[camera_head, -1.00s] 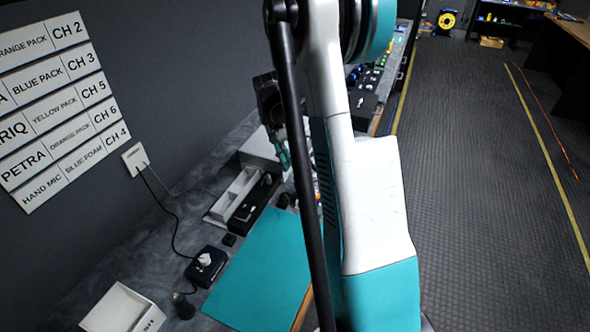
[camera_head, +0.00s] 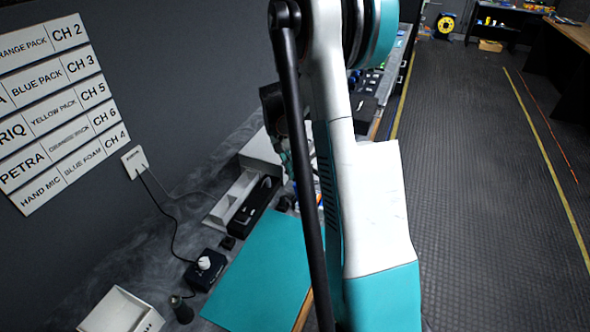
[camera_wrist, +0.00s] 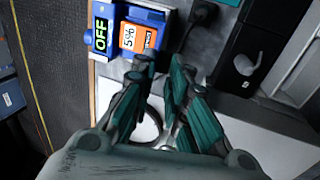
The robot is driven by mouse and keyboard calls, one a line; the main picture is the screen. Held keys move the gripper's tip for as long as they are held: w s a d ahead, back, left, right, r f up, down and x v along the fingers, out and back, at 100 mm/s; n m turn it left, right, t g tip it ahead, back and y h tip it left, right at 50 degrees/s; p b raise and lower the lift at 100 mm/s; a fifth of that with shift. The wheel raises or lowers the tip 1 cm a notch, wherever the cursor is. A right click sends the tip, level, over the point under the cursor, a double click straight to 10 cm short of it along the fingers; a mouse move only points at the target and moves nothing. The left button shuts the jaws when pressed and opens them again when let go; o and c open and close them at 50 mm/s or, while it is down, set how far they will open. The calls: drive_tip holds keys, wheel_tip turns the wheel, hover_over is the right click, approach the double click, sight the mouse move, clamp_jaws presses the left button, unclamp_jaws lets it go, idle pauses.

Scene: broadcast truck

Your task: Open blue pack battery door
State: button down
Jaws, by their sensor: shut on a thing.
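The blue pack (camera_wrist: 103,38) is at the top left of the wrist view, with a green "OFF" display. An orange panel (camera_wrist: 135,37) marked "5%" sits beside the display. My gripper (camera_wrist: 163,64) has its teal fingers close together at the pack's lower right edge, shut on a small part that appears to be the battery door. The exact contact is hidden by the fingertips.
A dark plug and cable (camera_wrist: 201,18) lie just right of the fingertips. A black device (camera_wrist: 262,45) is farther right. In the head view, a teal mat (camera_head: 262,262), a small knob box (camera_head: 205,270) and a white tray (camera_head: 122,310) are on the bench.

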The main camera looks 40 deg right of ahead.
sight(302, 182)
drive_tip(key=t, duration=0.1)
drive_tip(key=s+t, duration=0.1)
drive_tip(key=s+y, duration=0.1)
drive_tip(key=shift+d+r+t, duration=0.3)
drive_tip(key=shift+d+t, duration=0.1)
drive_tip(key=c, duration=1.6)
unclamp_jaws()
drive_tip(key=shift+r, duration=0.1)
wheel_tip(302, 182, up, 12)
